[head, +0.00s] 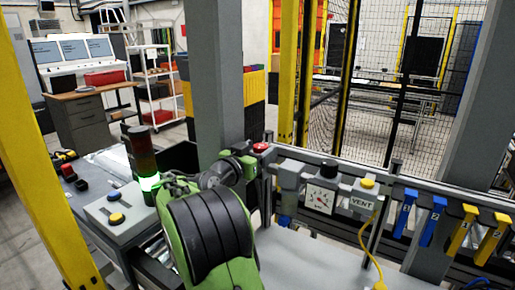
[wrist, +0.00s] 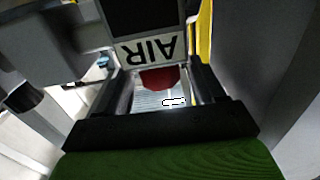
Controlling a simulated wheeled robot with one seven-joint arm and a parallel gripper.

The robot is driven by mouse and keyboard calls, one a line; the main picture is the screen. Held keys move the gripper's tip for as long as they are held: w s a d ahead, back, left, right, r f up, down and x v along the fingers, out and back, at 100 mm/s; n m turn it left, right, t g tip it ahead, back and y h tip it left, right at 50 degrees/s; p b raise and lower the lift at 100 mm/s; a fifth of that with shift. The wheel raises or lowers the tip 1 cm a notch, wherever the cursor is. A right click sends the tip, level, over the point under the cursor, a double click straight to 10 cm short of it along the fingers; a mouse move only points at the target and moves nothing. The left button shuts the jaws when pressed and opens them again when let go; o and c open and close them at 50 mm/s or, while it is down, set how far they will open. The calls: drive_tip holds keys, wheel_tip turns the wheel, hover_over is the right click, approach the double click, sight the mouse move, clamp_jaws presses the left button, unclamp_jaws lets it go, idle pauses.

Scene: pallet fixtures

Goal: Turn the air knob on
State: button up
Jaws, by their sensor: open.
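The red air knob (wrist: 160,78) shows in the wrist view just below a white label (wrist: 150,48) that reads AIR upside down. My gripper (wrist: 158,92) is open, with one black finger to the left of the knob and one to the right. The knob appears between the fingers, with gaps at its sides; I cannot tell how deep it sits between them. In the head view the red top of the knob (head: 261,147) shows beside my gripper (head: 250,161), whose fingers are mostly hidden by my green and black arm. The knob's lower part is hidden.
Right of the knob are a pressure gauge (head: 321,198), a VENT label (head: 362,203) with a yellow knob (head: 368,183), and blue tags (head: 432,221) and yellow tags (head: 462,229). A grey post (head: 214,80) stands close behind. A signal tower (head: 142,155) glows green at left.

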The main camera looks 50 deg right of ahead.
drive_tip(key=shift+c, duration=0.5)
drive_tip(key=c, duration=1)
drive_tip(key=shift+o, duration=0.2)
drive_tip(key=shift+s+f+n+t+b, duration=0.1)
drive_tip(key=shift+n+t+b, duration=0.2)
drive_tip(key=shift+t+b, duration=0.25)
drive_tip(key=n+t+b, duration=0.1)
drive_tip(key=t, duration=0.1)
drive_tip(key=shift+s+d+n+t+y+b, duration=0.1)
drive_tip(key=shift+s+n+t+y+b, duration=0.1)
drive_tip(key=shift+n+t+y+b, duration=0.2)
drive_tip(key=shift+s+d+n+t+y+b, duration=0.1)
drive_tip(key=shift+n+t+y+b, duration=0.1)
drive_tip(key=shift+n+t+y, duration=0.6)
drive_tip(key=shift+s+n+t+y+b, duration=0.1)
drive_tip(key=shift+n+t+y+b, duration=0.1)
drive_tip(key=shift+n+t, duration=0.7)
drive_tip(key=shift+t, duration=0.65)
drive_tip(key=shift+w+y, duration=0.1)
drive_tip(key=shift+y, duration=0.2)
